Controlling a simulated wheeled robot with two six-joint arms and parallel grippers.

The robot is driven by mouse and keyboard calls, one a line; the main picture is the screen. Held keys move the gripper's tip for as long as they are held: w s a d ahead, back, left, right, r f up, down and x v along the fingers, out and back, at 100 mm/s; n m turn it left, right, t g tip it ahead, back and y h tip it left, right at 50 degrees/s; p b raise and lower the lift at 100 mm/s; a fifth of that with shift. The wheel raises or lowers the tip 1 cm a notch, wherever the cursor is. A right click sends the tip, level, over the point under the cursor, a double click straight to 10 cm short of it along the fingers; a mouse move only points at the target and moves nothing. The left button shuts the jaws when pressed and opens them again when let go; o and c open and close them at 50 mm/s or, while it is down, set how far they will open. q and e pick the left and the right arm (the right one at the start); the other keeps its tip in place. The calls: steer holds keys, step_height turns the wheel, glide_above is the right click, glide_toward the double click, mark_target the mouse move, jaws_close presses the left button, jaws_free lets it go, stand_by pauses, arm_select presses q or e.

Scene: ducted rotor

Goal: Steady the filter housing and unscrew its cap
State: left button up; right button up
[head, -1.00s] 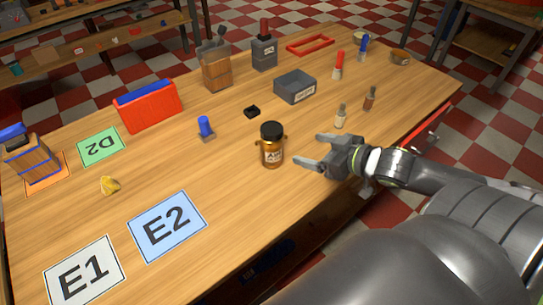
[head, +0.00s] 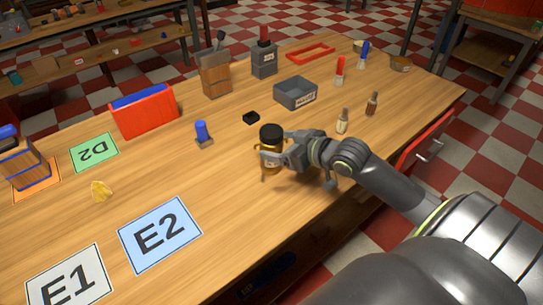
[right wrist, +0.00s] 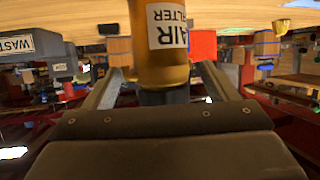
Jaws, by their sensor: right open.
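The filter housing (head: 271,161) is an amber jar with a white label and a black cap (head: 271,133). It stands upright on the table, cap on. In the right wrist view the housing (right wrist: 163,63) appears upside down, its label reading "AIR FILTER", with the dark cap (right wrist: 163,97) below. My right gripper (head: 274,155) is open at the housing, coming from the right. In the right wrist view one finger lies on each side of it; I cannot tell whether either touches. The fingers hide part of the housing. My left gripper is not in view.
A small black block (head: 251,118) and a blue-topped piece (head: 202,133) stand behind and left. A grey bin (head: 295,95) and small bottles (head: 342,121) are further back and right. Cards E2 (head: 160,235) and E1 (head: 68,285) lie front left. An open drawer (head: 425,145) juts out right.

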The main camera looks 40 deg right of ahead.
steer(key=shift+x, duration=1.7)
steer(key=shift+a+r, duration=0.1)
steer(key=shift+r, duration=0.05)
steer(key=shift+c, duration=0.4)
steer(key=c, duration=1.3)
step_height(320, 180, up, 10)
steer(key=shift+r+p, duration=0.1)
steer(key=shift+p, duration=0.55)
steer(key=o, duration=0.7)
steer(key=c, duration=0.9)
